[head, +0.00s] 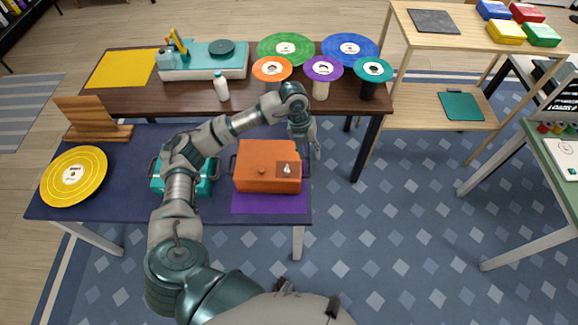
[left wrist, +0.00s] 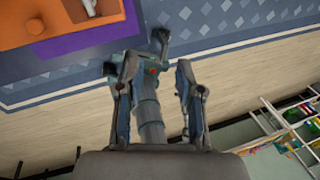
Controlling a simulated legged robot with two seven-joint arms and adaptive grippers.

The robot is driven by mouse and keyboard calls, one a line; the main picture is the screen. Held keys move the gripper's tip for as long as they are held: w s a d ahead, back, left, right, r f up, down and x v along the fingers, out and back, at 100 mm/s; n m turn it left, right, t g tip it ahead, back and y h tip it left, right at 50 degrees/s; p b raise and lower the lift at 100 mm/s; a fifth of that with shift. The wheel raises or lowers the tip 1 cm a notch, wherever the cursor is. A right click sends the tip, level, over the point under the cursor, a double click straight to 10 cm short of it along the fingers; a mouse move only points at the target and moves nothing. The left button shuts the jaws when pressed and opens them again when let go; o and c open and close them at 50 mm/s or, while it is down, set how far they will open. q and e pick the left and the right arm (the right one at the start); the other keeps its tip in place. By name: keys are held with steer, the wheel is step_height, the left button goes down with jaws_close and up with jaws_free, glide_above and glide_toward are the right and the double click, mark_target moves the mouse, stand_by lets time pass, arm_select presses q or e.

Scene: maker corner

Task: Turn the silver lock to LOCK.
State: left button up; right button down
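An orange box (head: 256,155) stands on a purple mat (head: 262,203) on the navy table. On its right part is a small brown plate (head: 288,169) with a small silver piece, which looks like the lock; its setting is too small to read. In the left wrist view the plate (left wrist: 98,13) shows at the top left edge on the orange box (left wrist: 58,12). My left gripper (head: 315,150) hangs just beyond the box's right back corner, apart from the plate. Its two fingers (left wrist: 155,72) are spread with nothing held. My right gripper cannot be made out.
A teal box (head: 207,185) stands left of the orange box, partly behind my left arm. A yellow disc (head: 74,176) and wooden stand (head: 98,132) are farther left. A brown table behind holds a white bottle (head: 221,88) and coloured discs. Open floor lies to the right.

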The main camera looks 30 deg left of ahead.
arm_select(q)
steer(key=a+r+n+y, duration=0.2)
steer(key=a+y, duration=0.1)
steer(key=a, duration=0.6)
glide_above(287, 168)
steer(key=f, duration=0.8)
steer(key=shift+d+f, duration=0.2)
steer(key=shift+f, duration=0.2)
steer(key=f, duration=0.7)
steer(key=shift+a+f+b, duration=0.3)
steer(key=shift+a+f, duration=0.05)
steer(key=shift+a, duration=0.05)
steer(key=shift+f, duration=0.4)
steer(key=shift+d+r, duration=0.1)
steer(key=shift+d, duration=0.15)
steer(key=shift+c, duration=0.5)
jaws_close()
steer(key=shift+a+m, duration=0.1)
steer(key=shift+m, duration=0.2)
arm_select(e)
steer(key=shift+w+a+r, duration=0.25)
steer(key=shift+w+a, duration=0.05)
steer(key=shift+w, duration=0.2)
steer(key=shift+w+a+r, duration=0.25)
steer(key=shift+w+a, duration=0.05)
steer(key=shift+w, duration=0.15)
